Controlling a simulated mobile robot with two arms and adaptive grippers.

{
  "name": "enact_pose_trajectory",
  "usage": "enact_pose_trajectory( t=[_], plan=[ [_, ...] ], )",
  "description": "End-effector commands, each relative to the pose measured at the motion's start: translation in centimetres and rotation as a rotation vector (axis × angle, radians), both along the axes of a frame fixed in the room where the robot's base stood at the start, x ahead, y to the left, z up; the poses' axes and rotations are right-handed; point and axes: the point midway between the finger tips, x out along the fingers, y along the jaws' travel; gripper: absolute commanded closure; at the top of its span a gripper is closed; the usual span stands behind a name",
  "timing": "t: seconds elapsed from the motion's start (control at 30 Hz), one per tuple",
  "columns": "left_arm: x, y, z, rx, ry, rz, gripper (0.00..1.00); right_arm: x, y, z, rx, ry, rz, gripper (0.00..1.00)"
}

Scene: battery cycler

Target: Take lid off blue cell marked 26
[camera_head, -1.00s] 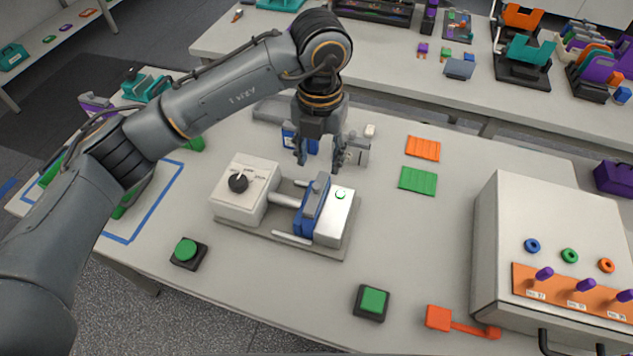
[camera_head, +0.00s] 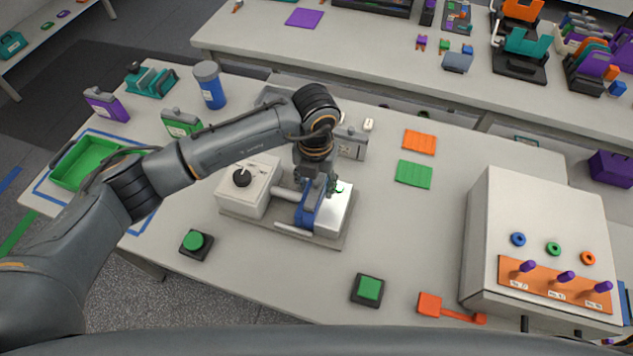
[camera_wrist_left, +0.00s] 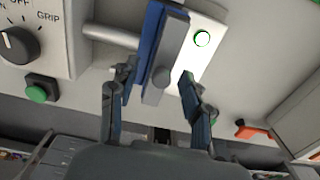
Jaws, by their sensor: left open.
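The blue cell (camera_head: 306,215) stands in the grey clamp fixture (camera_head: 238,216), between its rods and a white block with a lit green ring. Its number is not readable. In the left wrist view, the blue cell (camera_wrist_left: 149,30) has a grey bar-shaped lid (camera_wrist_left: 171,55) along its top. My left gripper (camera_head: 322,187) is directly above the cell and points down. In the left wrist view the left gripper (camera_wrist_left: 157,80) is open, its fingers on either side of the lid's near end. I cannot tell whether they touch it. My right gripper is not in view.
A white dial box (camera_head: 262,188) forms the fixture's left end. Green buttons (camera_head: 194,241) (camera_head: 369,288) stand in front. A grey cell (camera_head: 351,145) stands behind. A large white cabinet (camera_head: 535,225) is at right.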

Motion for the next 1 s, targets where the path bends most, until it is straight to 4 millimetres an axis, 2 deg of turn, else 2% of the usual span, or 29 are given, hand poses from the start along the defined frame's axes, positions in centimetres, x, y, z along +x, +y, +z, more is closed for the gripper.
enact_pose_trajectory(
  t=[0.03,0.07,0.27,0.6,0.77,0.93,1.0],
  plan=[
    [0.0,0.0,0.0,0.000,0.000,0.000,0.52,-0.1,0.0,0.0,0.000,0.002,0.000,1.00],
    [0.0,0.0,0.0,0.000,0.000,0.000,0.56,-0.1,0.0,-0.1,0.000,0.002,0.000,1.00],
    [0.0,0.0,0.0,0.000,0.000,0.000,0.96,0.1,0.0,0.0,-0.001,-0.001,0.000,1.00],
    [0.0,0.0,0.1,-0.001,-0.001,0.000,0.96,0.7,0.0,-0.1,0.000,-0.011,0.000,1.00],
    [0.1,-0.1,0.6,-0.002,-0.002,-0.001,0.97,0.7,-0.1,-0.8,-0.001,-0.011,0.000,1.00],
    [0.2,-0.1,2.5,-0.003,-0.007,-0.003,0.97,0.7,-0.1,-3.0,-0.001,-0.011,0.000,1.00],
    [-1.0,0.0,4.0,-0.003,-0.005,-0.006,0.97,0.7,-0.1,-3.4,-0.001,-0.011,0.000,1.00]
  ],
)
